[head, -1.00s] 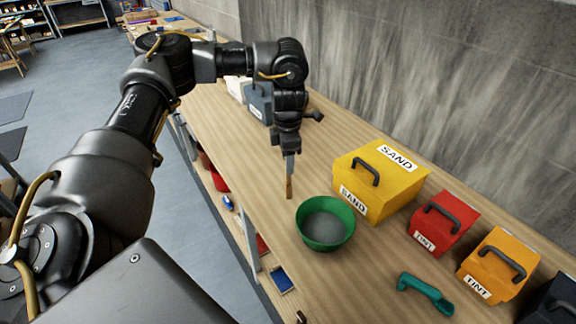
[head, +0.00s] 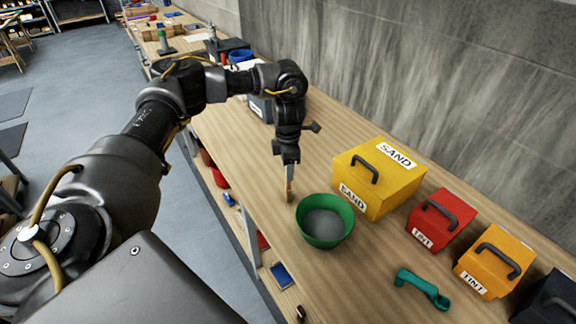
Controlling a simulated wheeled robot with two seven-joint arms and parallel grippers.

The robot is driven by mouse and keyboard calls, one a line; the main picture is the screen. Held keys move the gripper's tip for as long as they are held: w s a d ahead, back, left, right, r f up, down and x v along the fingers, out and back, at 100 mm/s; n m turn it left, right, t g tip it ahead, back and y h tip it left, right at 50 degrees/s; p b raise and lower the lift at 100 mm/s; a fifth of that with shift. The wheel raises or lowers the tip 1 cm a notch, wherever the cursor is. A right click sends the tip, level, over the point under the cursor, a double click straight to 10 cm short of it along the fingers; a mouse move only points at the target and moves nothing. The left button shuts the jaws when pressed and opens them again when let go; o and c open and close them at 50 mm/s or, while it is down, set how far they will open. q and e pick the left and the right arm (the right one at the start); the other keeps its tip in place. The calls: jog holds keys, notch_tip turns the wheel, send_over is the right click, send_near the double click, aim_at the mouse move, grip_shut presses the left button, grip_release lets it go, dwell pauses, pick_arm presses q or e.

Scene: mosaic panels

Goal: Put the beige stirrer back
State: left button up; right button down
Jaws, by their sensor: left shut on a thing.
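The beige stirrer (head: 289,187) hangs upright below my left gripper (head: 288,161), which is shut on its upper part. Its lower end is at or just above the bench top, just left of the green bowl (head: 325,236); I cannot tell whether it touches the wood. The bowl holds grey material and stands on the bench. My right gripper is not in view.
A yellow SAND box (head: 400,188) stands right of the bowl, with red (head: 442,219) and orange (head: 495,262) tint boxes beyond it. A teal scoop-like tool (head: 424,288) lies in front. The wooden bench (head: 235,140) is clear left of the stirrer.

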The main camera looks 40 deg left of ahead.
pick_arm(q)
jog(key=shift+f, duration=0.15)
jog(key=o, duration=1)
jog(key=shift+r, duration=0.2)
jog(key=shift+w+r, duration=0.1)
jog(key=shift+r, duration=0.25)
notch_tip(320, 180, up, 11)
jog(key=shift+r+b, duration=0.1)
jog(key=shift+b, duration=0.5)
